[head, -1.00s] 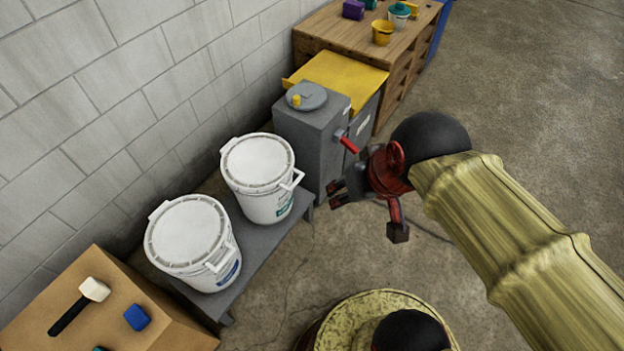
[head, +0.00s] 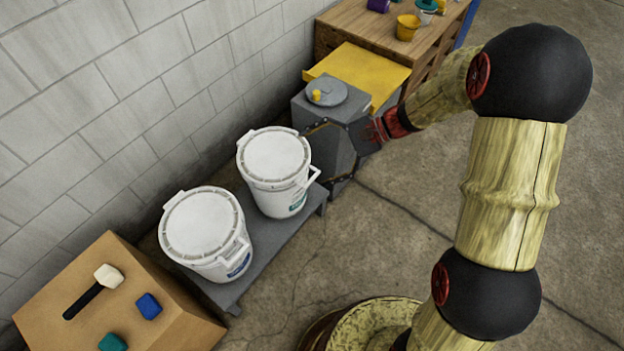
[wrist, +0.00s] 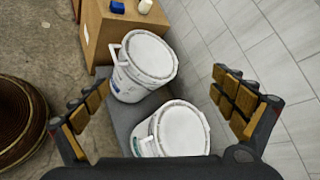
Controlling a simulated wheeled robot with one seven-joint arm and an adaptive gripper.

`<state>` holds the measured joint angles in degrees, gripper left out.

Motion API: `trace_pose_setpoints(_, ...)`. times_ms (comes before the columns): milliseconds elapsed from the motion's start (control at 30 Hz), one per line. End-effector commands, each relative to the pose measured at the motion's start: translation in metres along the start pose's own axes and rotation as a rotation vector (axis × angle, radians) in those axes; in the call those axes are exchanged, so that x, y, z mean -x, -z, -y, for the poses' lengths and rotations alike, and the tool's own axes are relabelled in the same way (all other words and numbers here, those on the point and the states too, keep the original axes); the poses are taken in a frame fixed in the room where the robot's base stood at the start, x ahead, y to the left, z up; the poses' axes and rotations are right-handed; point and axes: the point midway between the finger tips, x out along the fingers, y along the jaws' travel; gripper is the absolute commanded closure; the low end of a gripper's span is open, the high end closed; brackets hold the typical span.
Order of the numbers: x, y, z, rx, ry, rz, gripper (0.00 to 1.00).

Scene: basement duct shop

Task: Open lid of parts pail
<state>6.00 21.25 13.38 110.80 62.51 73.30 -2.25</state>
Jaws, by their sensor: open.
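Two white pails with flat white lids stand upright on a low grey bench, both lids on. The farther pail (head: 283,195) has a green label and a side handle; it also shows low in the wrist view (wrist: 150,145). The nearer pail (head: 225,262) has a blue label and is farther off in the wrist view (wrist: 128,88). I cannot tell which one is the parts pail. My gripper (head: 318,157) is open and empty, to the right of the farther pail and apart from it. Both fingers (wrist: 160,90) are spread wide in the wrist view.
A grey cabinet (head: 312,112) with a round cap stands behind my gripper. A block wall (head: 130,90) runs along the left. A cardboard box (head: 75,265) with a mallet and small blocks is at front left. A wooden workbench (head: 360,38) is at the back. Open floor lies right of the bench.

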Motion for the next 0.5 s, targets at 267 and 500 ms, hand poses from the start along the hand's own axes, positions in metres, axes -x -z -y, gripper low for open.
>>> trace_pose_setpoints(267,-0.043,0.103,0.008,-0.278,0.267,0.149,0.03)
trace_pose_setpoints(500,-0.075,0.2,-0.017,-0.502,0.514,0.221,0.03)
